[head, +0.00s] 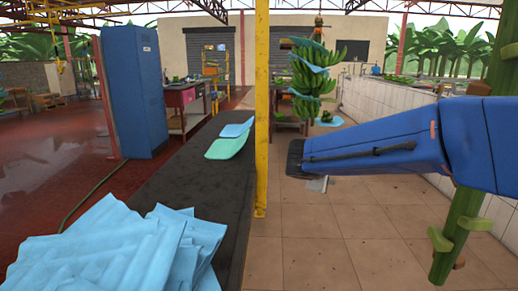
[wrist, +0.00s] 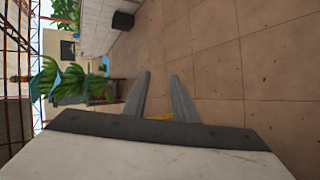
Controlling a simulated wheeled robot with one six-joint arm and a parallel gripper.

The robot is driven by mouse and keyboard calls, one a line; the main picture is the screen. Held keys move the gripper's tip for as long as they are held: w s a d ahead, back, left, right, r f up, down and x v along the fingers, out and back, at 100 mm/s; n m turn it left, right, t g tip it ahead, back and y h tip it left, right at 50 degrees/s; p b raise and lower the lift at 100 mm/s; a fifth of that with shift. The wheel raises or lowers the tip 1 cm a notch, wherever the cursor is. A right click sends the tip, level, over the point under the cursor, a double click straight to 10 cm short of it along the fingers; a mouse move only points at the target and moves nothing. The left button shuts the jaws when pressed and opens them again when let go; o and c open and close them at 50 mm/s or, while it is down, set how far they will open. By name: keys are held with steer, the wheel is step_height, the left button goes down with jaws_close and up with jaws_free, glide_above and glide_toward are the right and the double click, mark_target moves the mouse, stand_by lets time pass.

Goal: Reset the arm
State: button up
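My blue arm (head: 390,140) reaches in from the right edge of the head view, roughly level, and ends in a dark wrist near the picture's middle. In the wrist view my gripper (wrist: 160,76) has its two grey fingers apart, with floor tiles showing between them. Nothing is held between the fingertips. The fingers do not show clearly in the head view. A hanging banana bunch (head: 308,75) with blue sheets between its hands is beyond the arm. It also shows at the left of the wrist view (wrist: 72,82), turned sideways and apart from the fingers.
A yellow post (head: 262,120) stands left of my arm's end. A dark table (head: 190,175) holds a green sheet (head: 228,148) and blue sheets (head: 115,245). A green stem (head: 462,225) with cut stubs hangs at right, partly behind my arm. The tiled floor (head: 335,225) is mostly clear.

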steer(key=s+d+f+m+g+y, duration=0.1)
steer(key=s+d+f+m+g, duration=0.2)
steer(key=s, duration=0.5)
steer(key=s+d+f+m+y, duration=0.1)
steer(key=s+d+m, duration=0.25)
steer(key=s, duration=0.45)
steer(key=s+f+m+g+y, duration=0.1)
steer(key=s+f+m+y, duration=0.1)
steer(key=s, duration=0.8)
steer(key=s+f+m+y, duration=0.2)
steer(key=s+f, duration=0.3)
steer(key=s, duration=0.6)
steer(key=shift+a+m+g+y, duration=0.35)
steer(key=shift+m+g+y, duration=0.05)
steer(key=shift+m, duration=0.45)
